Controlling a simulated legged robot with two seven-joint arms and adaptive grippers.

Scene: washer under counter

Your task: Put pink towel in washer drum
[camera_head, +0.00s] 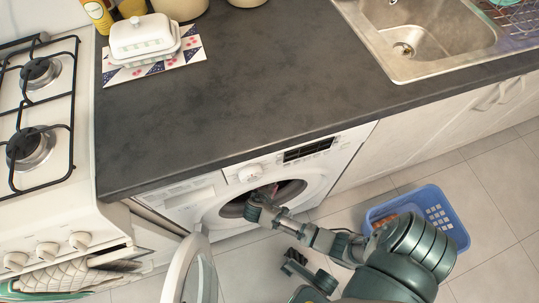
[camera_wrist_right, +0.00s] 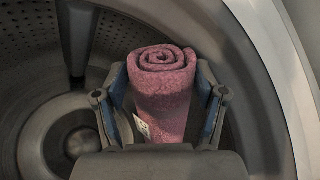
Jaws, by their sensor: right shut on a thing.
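The pink towel (camera_wrist_right: 163,85) is a rolled bundle with a small white tag. In the right wrist view it stands between the fingers of my right gripper (camera_wrist_right: 163,105), which is shut on it. Behind it is the inside of the washer drum (camera_wrist_right: 35,60), with a perforated wall. In the head view the white washer (camera_head: 338,152) is under the counter, and my right gripper (camera_head: 262,196) reaches into its round opening. The round washer door (camera_head: 182,268) stands open at the lower left. A dark gripper (camera_head: 292,262), apparently my left, shows low in the middle.
A blue basket (camera_head: 447,222) with something orange-brown inside stands on the floor at right. A gas stove (camera_head: 75,110) is at left. The dark counter (camera_head: 270,75) holds a white butter dish (camera_head: 140,36) on a patterned mat. A sink (camera_head: 430,35) is at upper right.

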